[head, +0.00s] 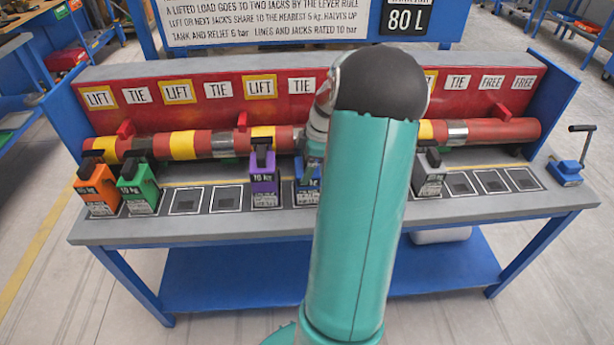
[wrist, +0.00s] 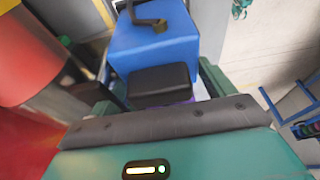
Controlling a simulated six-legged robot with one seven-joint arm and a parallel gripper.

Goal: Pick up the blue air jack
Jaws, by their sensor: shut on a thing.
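The blue air jack (head: 306,193) is in the middle of the bench row, mostly hidden behind my arm in the head view. In the wrist view its blue body (wrist: 155,42) and black top pad (wrist: 160,80) fill the space in front of my gripper (wrist: 158,88). The green fingers stand on both sides of it, and my gripper is shut on it. In the head view my gripper is largely hidden by my arm. I cannot tell whether the jack's base touches the bench.
A purple jack (head: 264,180) stands close left of the blue one; green (head: 138,188) and orange (head: 97,190) jacks stand farther left. A dark grey jack (head: 429,173) is right. The red and yellow pipe (head: 190,145) runs behind. Empty square pads (head: 491,181) lie at right, before a blue crank device (head: 566,172).

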